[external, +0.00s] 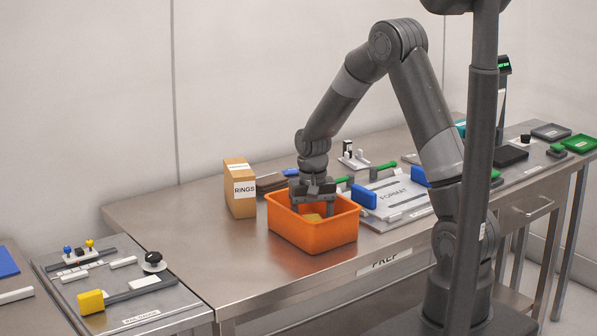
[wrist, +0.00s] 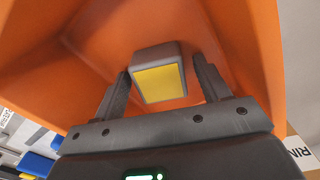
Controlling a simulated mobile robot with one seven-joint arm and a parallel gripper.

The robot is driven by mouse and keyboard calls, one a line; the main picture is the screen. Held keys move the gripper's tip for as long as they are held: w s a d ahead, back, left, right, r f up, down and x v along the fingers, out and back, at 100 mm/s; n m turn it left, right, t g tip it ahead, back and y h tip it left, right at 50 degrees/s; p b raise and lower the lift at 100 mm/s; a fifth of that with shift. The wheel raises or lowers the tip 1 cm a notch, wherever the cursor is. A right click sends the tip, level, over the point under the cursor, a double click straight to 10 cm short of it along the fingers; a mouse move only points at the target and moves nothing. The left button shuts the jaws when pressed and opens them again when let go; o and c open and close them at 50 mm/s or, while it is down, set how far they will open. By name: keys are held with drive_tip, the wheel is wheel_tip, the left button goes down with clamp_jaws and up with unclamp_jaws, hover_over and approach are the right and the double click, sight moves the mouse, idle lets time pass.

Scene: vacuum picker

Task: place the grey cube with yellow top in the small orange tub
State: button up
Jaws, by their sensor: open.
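The small orange tub (external: 310,236) stands on the steel table, and its inside walls (wrist: 100,45) fill most of the wrist view. The grey cube with yellow top (wrist: 160,80) is inside the tub, its yellow face towards the wrist camera. My gripper (external: 318,206) reaches down into the tub. In the wrist view my gripper (wrist: 162,85) is open, with a finger on either side of the cube and gaps visible beside it. Whether the cube rests on the tub floor is hard to tell.
A cardboard box marked RINGS (external: 239,190) stands left of the tub. A FORMAT plate (external: 393,198) with blue and green-handled parts lies to its right. A lower bench (external: 120,290) with a yellow-ended tool is at left. The table front (external: 250,270) is clear.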

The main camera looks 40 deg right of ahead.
sight(313, 218)
wheel_tip(313, 218, up, 12)
drive_tip(key=s+r+n+t, duration=0.2)
drive_tip(key=s+r+t, duration=0.1)
drive_tip(key=s+r, duration=0.85)
drive_tip(key=s+d+r+n+t, duration=0.1)
drive_tip(key=s+r+n+t, duration=0.1)
drive_tip(key=s, duration=1.2)
drive_tip(key=shift+r+t, duration=0.2)
drive_tip(key=shift+t, duration=0.1)
idle(0.4)
